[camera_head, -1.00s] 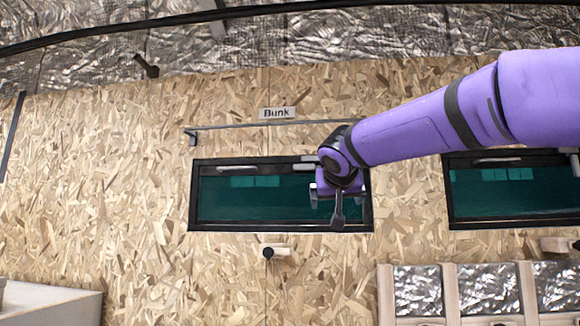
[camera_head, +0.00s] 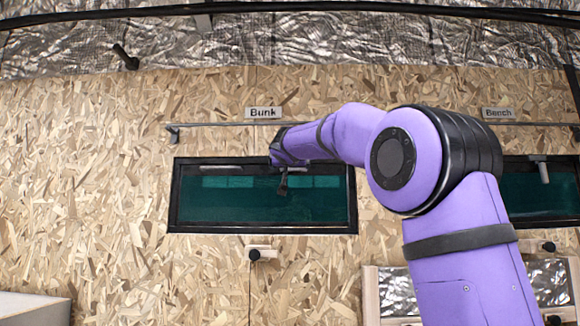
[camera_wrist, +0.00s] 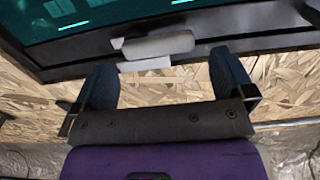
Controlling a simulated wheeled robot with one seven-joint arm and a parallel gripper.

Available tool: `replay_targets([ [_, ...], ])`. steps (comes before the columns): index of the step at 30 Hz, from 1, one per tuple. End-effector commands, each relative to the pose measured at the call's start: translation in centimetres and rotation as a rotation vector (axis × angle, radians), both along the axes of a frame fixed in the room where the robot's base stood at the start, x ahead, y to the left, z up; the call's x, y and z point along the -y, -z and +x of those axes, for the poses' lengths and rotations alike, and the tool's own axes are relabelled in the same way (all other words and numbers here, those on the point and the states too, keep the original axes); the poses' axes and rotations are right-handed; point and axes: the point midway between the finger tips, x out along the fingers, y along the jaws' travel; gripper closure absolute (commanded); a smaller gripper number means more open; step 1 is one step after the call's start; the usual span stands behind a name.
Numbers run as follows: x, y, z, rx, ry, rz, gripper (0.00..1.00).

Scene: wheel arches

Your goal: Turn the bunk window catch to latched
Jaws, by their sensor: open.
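The Bunk window (camera_head: 230,229) is a dark-framed teal pane under the "Bunk" label (camera_head: 263,113). Its catch (camera_wrist: 158,45) shows in the wrist view as a pale grey lever with a small pale plate beside it, on the black frame edge. The lever lies roughly along that edge. My gripper (camera_wrist: 160,62) is open, with one dark finger to each side of the catch and the fingertips close to it. I cannot tell whether they touch it. In the head view my gripper (camera_head: 283,182) is in front of the window's upper edge and hides the catch.
A thin rail (camera_head: 220,125) runs above the window. A knob on a wooden block (camera_head: 256,254) sits below it. The Bench window (camera_head: 530,205) at right has a catch (camera_head: 543,172) pointing down. A pale box (camera_head: 35,308) stands at lower left. The wall left of the window is clear.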

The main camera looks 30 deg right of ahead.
Motion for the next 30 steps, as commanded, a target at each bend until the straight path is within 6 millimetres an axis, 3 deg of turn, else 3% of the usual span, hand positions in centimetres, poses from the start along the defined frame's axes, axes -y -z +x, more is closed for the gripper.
replay_targets([
  [7, 1.5, 0.0, 2.1, -0.001, 0.001, -0.001, 0.0],
  [18, 1.7, 0.0, 2.5, 0.0, 0.0, 0.0, 0.0],
  [19, 1.7, 0.0, 2.5, 0.0, 0.0, 0.0, 0.02],
  [24, 1.7, 0.0, 2.5, 0.0, 0.0, 0.0, 0.41],
  [30, 1.7, 0.0, 2.5, -0.003, -0.001, -0.004, 0.44],
])
